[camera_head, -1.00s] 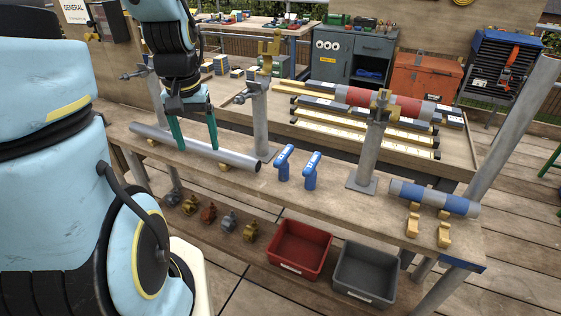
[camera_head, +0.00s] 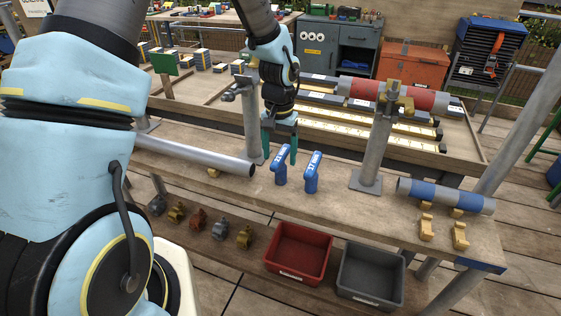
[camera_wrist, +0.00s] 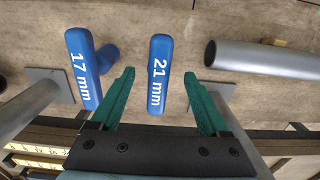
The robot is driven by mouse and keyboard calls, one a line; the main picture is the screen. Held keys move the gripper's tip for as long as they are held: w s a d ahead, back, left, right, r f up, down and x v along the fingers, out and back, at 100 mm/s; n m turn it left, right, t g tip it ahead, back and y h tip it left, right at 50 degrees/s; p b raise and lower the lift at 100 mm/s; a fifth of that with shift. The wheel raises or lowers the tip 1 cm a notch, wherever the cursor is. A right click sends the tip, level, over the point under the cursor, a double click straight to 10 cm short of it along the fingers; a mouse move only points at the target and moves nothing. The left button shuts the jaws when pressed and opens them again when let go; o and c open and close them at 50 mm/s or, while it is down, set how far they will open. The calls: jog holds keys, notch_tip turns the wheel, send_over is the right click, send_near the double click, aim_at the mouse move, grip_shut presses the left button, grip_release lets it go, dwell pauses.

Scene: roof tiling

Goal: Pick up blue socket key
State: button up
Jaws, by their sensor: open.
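Two blue socket keys stand upright on the wooden bench. The left one in the head view, marked 21 mm (camera_head: 281,166), also shows in the wrist view (camera_wrist: 159,72). The other, marked 17 mm (camera_head: 312,173), stands just to its right in the head view and shows at left in the wrist view (camera_wrist: 84,68). My gripper (camera_head: 279,160) is open and empty, with green fingers pointing down close to the 21 mm key. In the wrist view the 21 mm key's handle lies ahead of and between the open fingertips (camera_wrist: 159,73), and the 17 mm key lies outside them.
A grey pipe (camera_head: 195,156) lies left of the keys. A post with a brass clamp (camera_head: 376,140) stands to their right, then a blue-banded pipe (camera_head: 445,195). A red bin (camera_head: 300,250) and a grey bin (camera_head: 371,275) sit on the lower shelf.

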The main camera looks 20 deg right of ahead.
jog(key=shift+w+d+f+p, duration=0.15)
jog(key=shift+f+p, duration=0.3)
jog(key=shift+f, duration=0.8)
jog(key=shift+s+d+f+p, duration=0.1)
jog(key=shift+f+p, duration=0.35)
jog(key=shift+f, duration=0.8)
jog(key=shift+c, duration=0.4)
grip_shut()
jog(key=shift+w, duration=0.1)
